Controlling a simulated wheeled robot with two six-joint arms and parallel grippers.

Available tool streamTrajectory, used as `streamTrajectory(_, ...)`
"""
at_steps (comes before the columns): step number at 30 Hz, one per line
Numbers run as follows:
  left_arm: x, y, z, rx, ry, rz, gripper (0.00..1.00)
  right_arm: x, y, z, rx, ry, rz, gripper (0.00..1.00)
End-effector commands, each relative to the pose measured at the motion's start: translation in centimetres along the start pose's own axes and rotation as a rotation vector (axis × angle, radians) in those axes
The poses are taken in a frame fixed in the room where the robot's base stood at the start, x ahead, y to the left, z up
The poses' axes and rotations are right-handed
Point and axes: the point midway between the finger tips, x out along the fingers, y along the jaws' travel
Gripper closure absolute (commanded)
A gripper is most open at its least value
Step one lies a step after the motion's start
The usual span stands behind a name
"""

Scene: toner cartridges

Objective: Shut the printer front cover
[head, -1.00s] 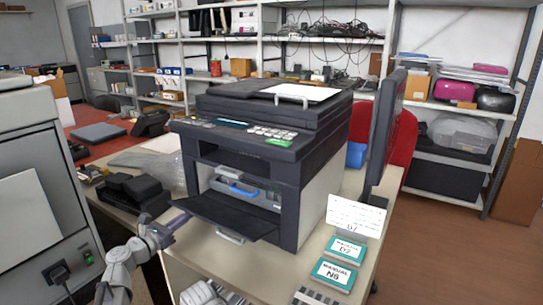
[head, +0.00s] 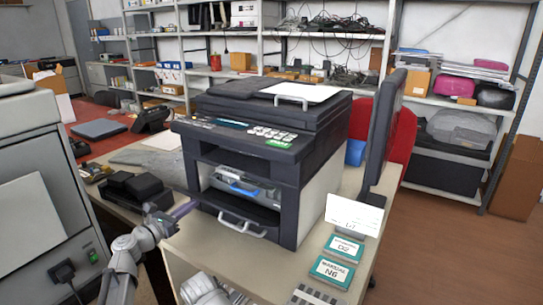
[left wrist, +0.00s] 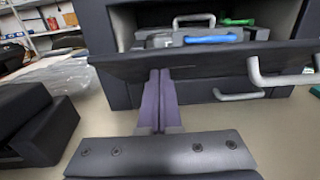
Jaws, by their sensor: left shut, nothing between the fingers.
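The printer (head: 312,170) stands on the table, and its dark front cover (head: 222,204) is hinged low on the front, partly raised and still tilted outward. Above the cover the front bay is open, with a cartridge unit that has a blue handle (head: 243,189) inside. My left gripper (head: 188,206) is at the cover's left part. In the left wrist view the cover (left wrist: 200,62) crosses above my purple left fingers (left wrist: 159,75), which are shut and empty. Their tips are at its outer face and seem to touch it. My right gripper is not seen.
A black device (head: 137,189) sits left of the printer. Manual cards (head: 332,270) and a white sign (head: 354,214) lie or stand to its right, with a monitor (head: 384,130) behind. A large grey machine (head: 40,190) stands at far left.

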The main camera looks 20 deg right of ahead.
Motion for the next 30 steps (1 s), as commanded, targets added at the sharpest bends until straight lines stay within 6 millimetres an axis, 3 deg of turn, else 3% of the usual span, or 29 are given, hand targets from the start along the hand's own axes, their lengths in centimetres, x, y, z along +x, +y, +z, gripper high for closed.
streamTrajectory(30, 2.0, 0.0, 2.0, 0.000, 0.000, 0.001, 1.00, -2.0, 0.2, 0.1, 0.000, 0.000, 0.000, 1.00)
